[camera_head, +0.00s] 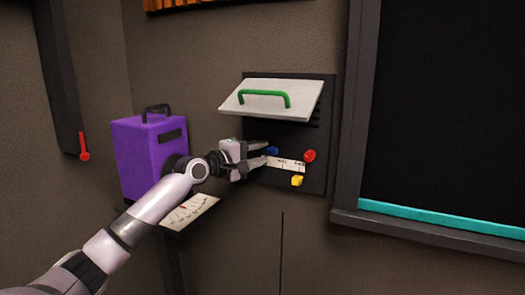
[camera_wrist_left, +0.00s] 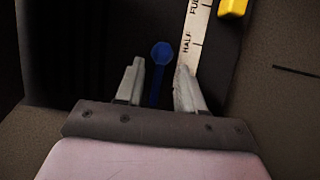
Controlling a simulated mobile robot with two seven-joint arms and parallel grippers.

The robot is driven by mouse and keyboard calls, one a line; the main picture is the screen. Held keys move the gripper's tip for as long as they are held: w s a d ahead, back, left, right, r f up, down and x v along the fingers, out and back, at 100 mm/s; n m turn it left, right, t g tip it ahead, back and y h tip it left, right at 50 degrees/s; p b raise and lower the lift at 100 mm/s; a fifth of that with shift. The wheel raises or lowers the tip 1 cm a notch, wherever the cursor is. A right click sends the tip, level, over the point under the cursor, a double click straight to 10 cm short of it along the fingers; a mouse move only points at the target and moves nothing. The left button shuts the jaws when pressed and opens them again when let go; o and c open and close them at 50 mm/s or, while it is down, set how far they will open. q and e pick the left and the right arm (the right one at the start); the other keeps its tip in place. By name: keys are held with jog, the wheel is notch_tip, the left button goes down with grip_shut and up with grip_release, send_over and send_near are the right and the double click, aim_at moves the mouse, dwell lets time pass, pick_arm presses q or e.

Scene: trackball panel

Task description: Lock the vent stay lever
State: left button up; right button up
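The vent panel (camera_head: 318,172) on the wall has its pale flap (camera_head: 262,102) with a green handle (camera_head: 265,96) tilted up and out. Below it are a blue knob (camera_head: 271,150), a red knob (camera_head: 309,155), a yellow knob (camera_head: 297,180) and a white scale strip (camera_head: 290,164). In the left wrist view, the blue lever (camera_wrist_left: 161,54) lies between the fingers of my open left gripper (camera_wrist_left: 160,72), with gaps at both sides. The strip (camera_wrist_left: 193,42) there reads HALF and part of FULL. Which knob is the stay lever is not labelled. My right gripper is not in view.
A purple box (camera_head: 148,160) with a dark handle stands left of the panel, beside my left arm. A marked white plate (camera_head: 190,212) is below it. A dark post with a red lever (camera_head: 84,155) is at far left. A dark framed screen (camera_head: 450,120) stands at right.

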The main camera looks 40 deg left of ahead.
pick_arm(q)
jog(key=shift+w+d, duration=0.1)
jog(key=shift+w, duration=0.6)
jog(key=shift+c, duration=0.3)
grip_shut()
